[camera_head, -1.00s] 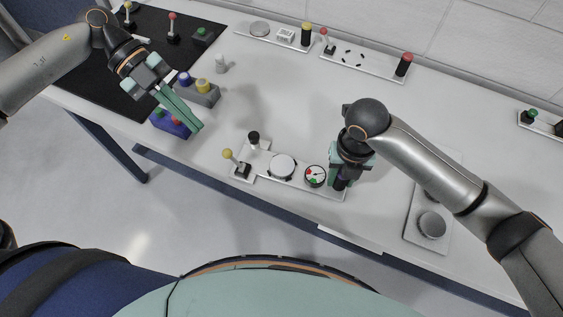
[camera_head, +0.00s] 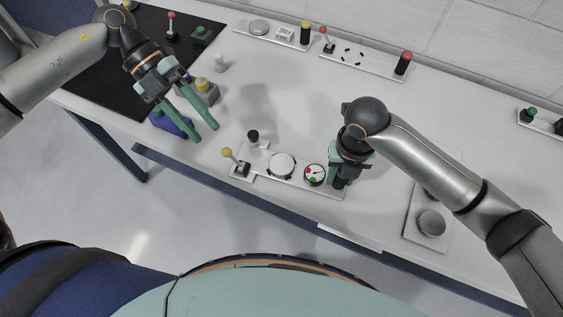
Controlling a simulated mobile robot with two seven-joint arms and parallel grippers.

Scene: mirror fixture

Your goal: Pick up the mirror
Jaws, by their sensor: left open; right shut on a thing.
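I cannot pick out the mirror for certain. A round white disc (camera_head: 282,165) lies on a narrow light plate (camera_head: 260,174) near the table's front edge, left of a dial with red and green marks (camera_head: 315,174). My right gripper (camera_head: 342,178) points down at the plate's right end. It is shut on a dark upright part there, mostly hidden by the gripper. My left gripper (camera_head: 204,132) is open and empty, its two long green fingers spread above the table at the left, near a blue block (camera_head: 168,121) and a grey block with a yellow knob (camera_head: 204,86).
A yellow-knobbed lever (camera_head: 228,153) and a black knob (camera_head: 253,135) stand at the front plate's left end. Plates with knobs and a red button (camera_head: 404,62) line the back wall. A plate with a round knob (camera_head: 431,223) lies at right.

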